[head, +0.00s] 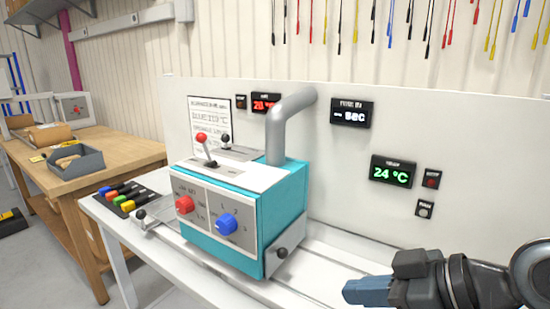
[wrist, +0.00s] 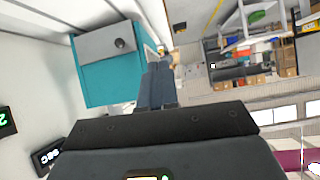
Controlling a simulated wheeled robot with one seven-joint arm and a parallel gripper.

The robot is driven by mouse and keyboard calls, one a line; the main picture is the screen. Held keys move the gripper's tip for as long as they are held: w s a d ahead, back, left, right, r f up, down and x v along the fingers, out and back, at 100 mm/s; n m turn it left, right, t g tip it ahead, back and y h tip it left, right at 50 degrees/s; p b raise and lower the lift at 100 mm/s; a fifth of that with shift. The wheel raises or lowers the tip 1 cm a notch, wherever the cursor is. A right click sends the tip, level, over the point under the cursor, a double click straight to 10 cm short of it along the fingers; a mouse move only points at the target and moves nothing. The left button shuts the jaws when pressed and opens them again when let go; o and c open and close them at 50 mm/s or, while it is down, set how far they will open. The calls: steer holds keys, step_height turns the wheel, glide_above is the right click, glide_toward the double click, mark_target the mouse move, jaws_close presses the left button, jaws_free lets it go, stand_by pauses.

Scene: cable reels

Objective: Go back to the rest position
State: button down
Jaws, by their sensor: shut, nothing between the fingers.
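My gripper (head: 352,292) is at the lower right of the head view, with its blue-grey fingers pointing left. The fingers are together and empty. In the wrist view my gripper (wrist: 160,68) also shows shut, with nothing held. A teal machine (head: 235,228) with a white top stands on the white bench, left of my gripper and apart from it. It has a red knob (head: 184,205), a blue knob (head: 226,224) and a red-topped lever (head: 205,146). The teal machine also shows in the wrist view (wrist: 104,74).
A white panel (head: 440,135) with several displays stands behind the bench. A grey pipe (head: 278,135) rises from the machine. Colored blocks in a black rack (head: 126,196) lie at the bench's left. A wooden table (head: 105,160) holds a grey bin (head: 75,162). Bench space right of the machine is clear.

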steer(key=s+d+f+m+t+h, duration=0.3)
steer(key=s+d+f+m, duration=0.1)
steer(key=s+f, duration=0.35)
steer(key=s+d+f+m+t+h, duration=0.2)
steer(key=s+d+f+m+h, duration=0.25)
steer(key=s+f, duration=0.35)
steer(key=s+r+m+t+h, duration=0.1)
steer(key=s+r, duration=0.2)
steer(key=s, duration=0.6)
steer(key=s+r+m+t+h, duration=0.1)
steer(key=s+r+t, duration=0.1)
steer(key=s, duration=0.7)
steer(key=shift+s+d+r, duration=0.35)
steer(key=shift+d+r, duration=0.05)
steer(key=shift+r, duration=0.2)
